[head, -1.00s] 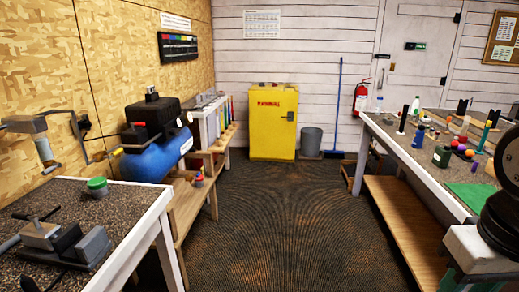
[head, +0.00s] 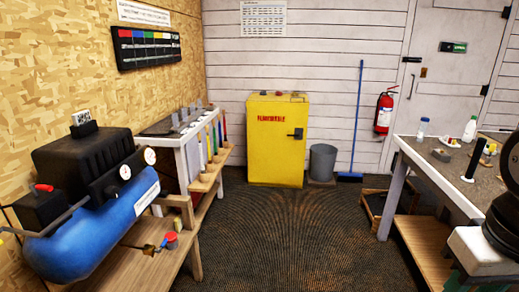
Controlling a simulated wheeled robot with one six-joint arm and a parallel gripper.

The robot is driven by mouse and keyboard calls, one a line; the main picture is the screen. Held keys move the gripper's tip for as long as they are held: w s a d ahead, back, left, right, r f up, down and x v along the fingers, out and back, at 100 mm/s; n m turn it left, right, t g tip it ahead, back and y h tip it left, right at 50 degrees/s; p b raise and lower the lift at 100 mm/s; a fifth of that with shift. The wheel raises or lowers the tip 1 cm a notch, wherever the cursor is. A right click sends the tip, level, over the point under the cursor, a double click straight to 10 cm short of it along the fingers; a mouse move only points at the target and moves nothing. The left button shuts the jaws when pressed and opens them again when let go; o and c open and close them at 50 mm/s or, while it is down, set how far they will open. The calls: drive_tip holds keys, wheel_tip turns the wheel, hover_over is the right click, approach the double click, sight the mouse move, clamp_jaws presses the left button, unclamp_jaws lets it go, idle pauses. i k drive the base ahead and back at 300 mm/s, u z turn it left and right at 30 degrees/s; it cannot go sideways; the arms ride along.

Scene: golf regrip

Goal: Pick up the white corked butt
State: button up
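I cannot make out a white corked butt for certain in the head view. Small pale and tan items (head: 488,150) lie on the right-hand bench (head: 425,165), too small to identify. A black upright piece (head: 474,160) stands near them. Part of my own arm shows at the right edge and hides some of that bench. My gripper's fingers are not in view.
A blue compressor (head: 90,225) sits on a low wooden bench at left. A yellow cabinet (head: 277,150), grey bin (head: 322,162), blue broom (head: 357,130) and red extinguisher (head: 384,112) are at the back wall. The middle floor is clear.

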sight(199, 134)
drive_tip(key=i, duration=3.5)
drive_tip(key=u, duration=1.35)
